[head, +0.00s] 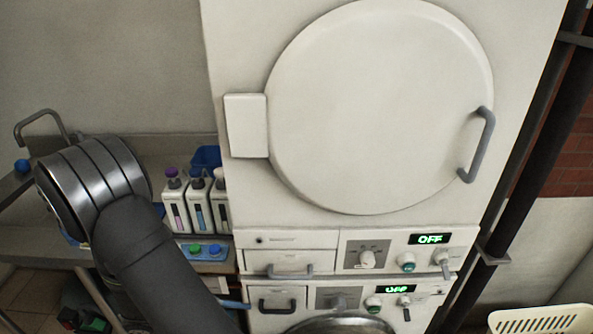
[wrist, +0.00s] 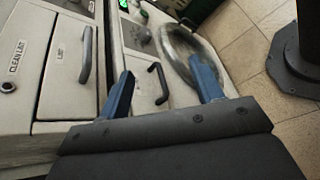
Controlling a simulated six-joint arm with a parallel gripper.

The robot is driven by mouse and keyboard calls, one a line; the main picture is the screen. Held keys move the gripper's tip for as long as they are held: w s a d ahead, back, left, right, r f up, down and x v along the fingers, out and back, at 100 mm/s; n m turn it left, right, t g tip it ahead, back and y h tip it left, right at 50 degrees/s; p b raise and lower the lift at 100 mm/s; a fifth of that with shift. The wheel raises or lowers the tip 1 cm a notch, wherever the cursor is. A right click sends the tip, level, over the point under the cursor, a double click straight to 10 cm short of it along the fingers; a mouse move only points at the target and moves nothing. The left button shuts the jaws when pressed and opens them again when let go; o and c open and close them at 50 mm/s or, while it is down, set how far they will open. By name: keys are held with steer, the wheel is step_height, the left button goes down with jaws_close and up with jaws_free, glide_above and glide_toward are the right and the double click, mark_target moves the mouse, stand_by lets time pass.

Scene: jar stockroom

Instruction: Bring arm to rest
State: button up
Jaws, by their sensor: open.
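My gripper (wrist: 164,88) shows in the wrist view with its two blue fingers spread apart and nothing between them. It is in front of the stacked machines, with a dark drawer handle (wrist: 158,83) seen between the fingers. In the head view my dark arm crosses the lower left, and only a small blue part of the gripper shows by the lower machine's drawer. The upper machine's round door (head: 380,105) is shut, and its display (head: 430,239) reads OFF. The lower machine's display (head: 397,289) also appears to read OFF.
A shelf (head: 215,266) at left holds several white bottles (head: 175,205) and a blue container (head: 206,158), close to my arm. Drawer handles (head: 290,272) stick out from the machines. A pale basket (head: 540,320) is at lower right. Tiled floor (wrist: 245,60) shows in the wrist view.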

steer(key=s+d+r+g+y, duration=0.1)
steer(key=s+d+r+g, duration=0.15)
steer(key=d, duration=0.25)
steer(key=w+a+f+t, duration=0.2)
steer(key=a+f+t, duration=0.2)
steer(key=a, duration=0.3)
steer(key=w+a+f+t, duration=0.3)
steer(key=a+t, duration=0.1)
steer(key=a, duration=0.3)
steer(key=s+a+f+n+t+y, duration=0.1)
steer(key=s+a+f+t+y, duration=0.1)
steer(key=a+f+t, duration=0.35)
steer(key=s+a+f+n+t+y, duration=0.1)
steer(key=s+a+f+t+y, duration=0.15)
steer(key=a, duration=0.55)
steer(key=a+x, duration=0.1)
steer(key=x, duration=1.6)
steer(key=shift+w+f+n+t+y, duration=0.2)
steer(key=shift+w+n+t+y, duration=0.15)
steer(key=shift+w+t, duration=0.1)
steer(key=s, duration=1.5)
steer(key=shift+w, duration=0.1)
